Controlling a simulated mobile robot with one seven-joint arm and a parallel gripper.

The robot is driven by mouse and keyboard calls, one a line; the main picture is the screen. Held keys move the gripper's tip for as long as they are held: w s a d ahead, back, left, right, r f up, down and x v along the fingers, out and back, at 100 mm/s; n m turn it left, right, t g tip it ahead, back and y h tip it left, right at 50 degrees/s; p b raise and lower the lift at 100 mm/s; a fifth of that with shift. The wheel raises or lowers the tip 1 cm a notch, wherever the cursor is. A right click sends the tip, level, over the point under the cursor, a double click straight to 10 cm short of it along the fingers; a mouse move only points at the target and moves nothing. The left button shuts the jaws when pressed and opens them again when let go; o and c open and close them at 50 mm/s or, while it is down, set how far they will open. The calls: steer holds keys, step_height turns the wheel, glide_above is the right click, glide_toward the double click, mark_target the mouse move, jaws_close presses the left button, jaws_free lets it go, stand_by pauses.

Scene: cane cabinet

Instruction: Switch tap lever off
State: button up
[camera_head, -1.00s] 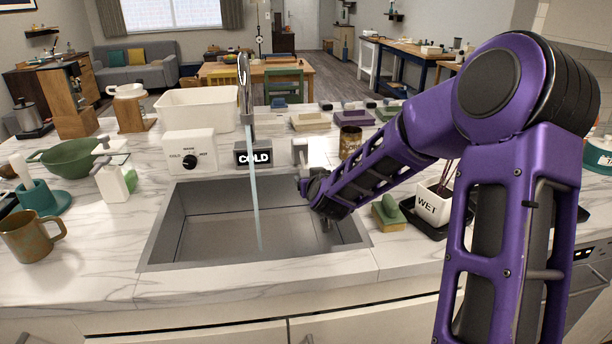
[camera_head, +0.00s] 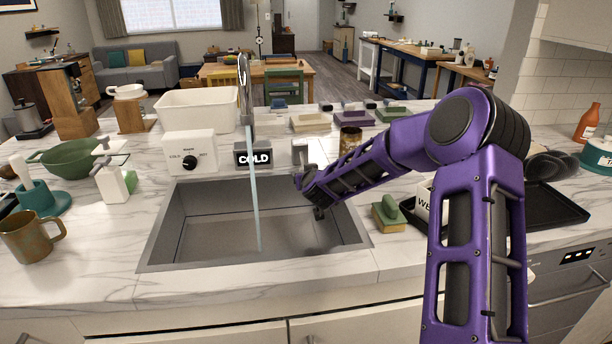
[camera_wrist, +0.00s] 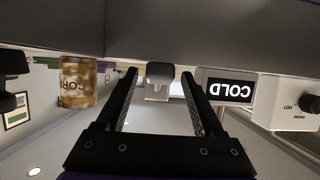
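The tall metal tap (camera_head: 244,85) stands behind the sink (camera_head: 190,250), and a stream of water (camera_head: 255,200) runs from it into the basin. A small pale block (camera_head: 300,152), which looks like the tap lever, is right of the COLD sign (camera_head: 254,158). In the wrist view, which is upside down, this block (camera_wrist: 159,80) appears between my fingertips, farther off; contact is not visible. My gripper (camera_wrist: 160,78) is open with nothing held between its fingers. In the head view my gripper (camera_head: 315,205) is over the sink's right back part, mostly hidden by my forearm.
A white box with a COLD/HOT knob (camera_head: 190,163) stands left of the sign. A labelled jar (camera_head: 350,139) is behind my forearm. A green-topped sponge (camera_head: 388,213) and a white WET holder (camera_head: 424,203) are right of the sink. The basin is empty apart from water.

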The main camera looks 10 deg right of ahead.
jaws_close()
stand_by(1.2)
